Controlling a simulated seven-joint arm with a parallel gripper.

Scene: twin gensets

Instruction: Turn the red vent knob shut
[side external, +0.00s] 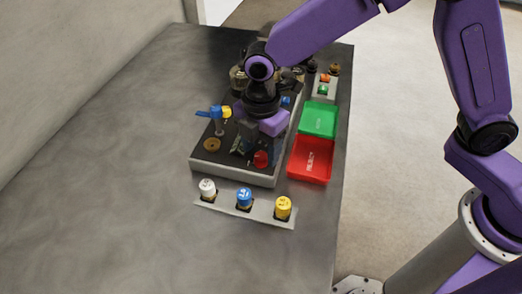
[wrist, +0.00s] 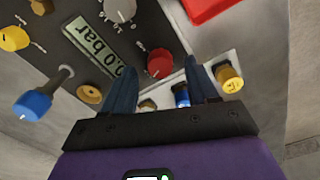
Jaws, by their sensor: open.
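The red vent knob (side external: 261,158) is on the front right of the dark panel (side external: 208,165). In the wrist view the red knob (wrist: 160,63) is round, with small white marks on the panel beside it. My gripper (wrist: 160,72) is open, pointing down, with one dark finger on each side of the knob's position in the picture. The knob shows beyond the fingertips, and I see no contact. In the side view my gripper (side external: 243,143) hangs over the panel, just behind and left of the knob. It hides part of the panel.
A display (wrist: 92,45) reads about 0.0 bar, beside a white knob (wrist: 120,9). A blue-handled valve (side external: 208,113) stands at the left. A front strip carries white (side external: 207,188), blue (side external: 244,197) and yellow (side external: 283,207) knobs. Red (side external: 311,160) and green (side external: 319,119) trays lie right.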

